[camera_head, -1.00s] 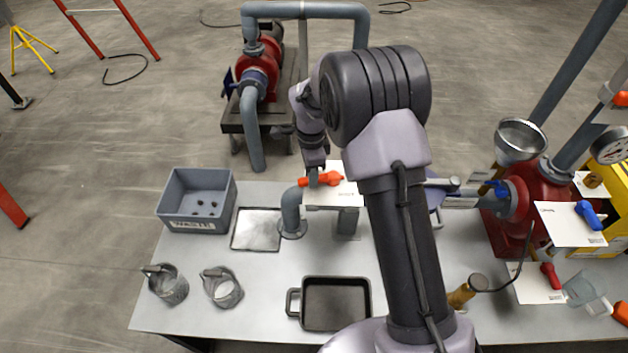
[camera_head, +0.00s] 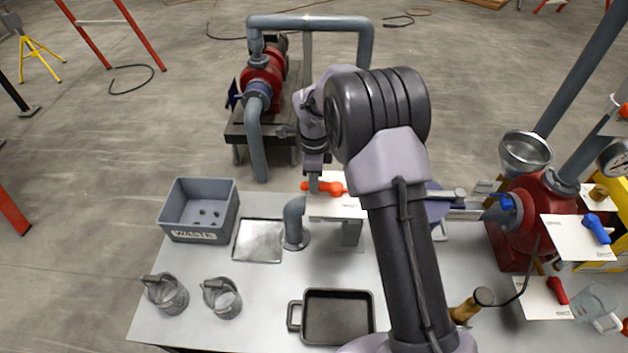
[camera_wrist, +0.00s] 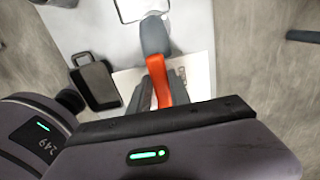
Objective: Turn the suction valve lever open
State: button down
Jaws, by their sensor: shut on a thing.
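An orange lever (camera_head: 327,188) lies at the top edge of a white label plate (camera_head: 335,207), above the grey pipe fitting on the workbench. The print on the plate is too small to read. The lever points left in the head view. My gripper (camera_head: 313,184) comes down from above and is shut on the lever's left part. In the wrist view the orange lever (camera_wrist: 162,88) runs up the middle of the picture. My fingertips are mostly hidden in both views, and the valve body under the plate is partly covered.
At right, a red pump housing (camera_head: 524,235) has plates with blue (camera_head: 597,228) and red (camera_head: 557,290) levers. My arm hides the middle.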

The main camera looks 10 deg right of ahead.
jog(key=c, duration=1.2)
grip_release()
jog(key=shift+w, duration=0.1)
notch_tip(320, 180, up, 18)
jog(key=p, duration=0.5)
jog(key=shift+f, duration=0.25)
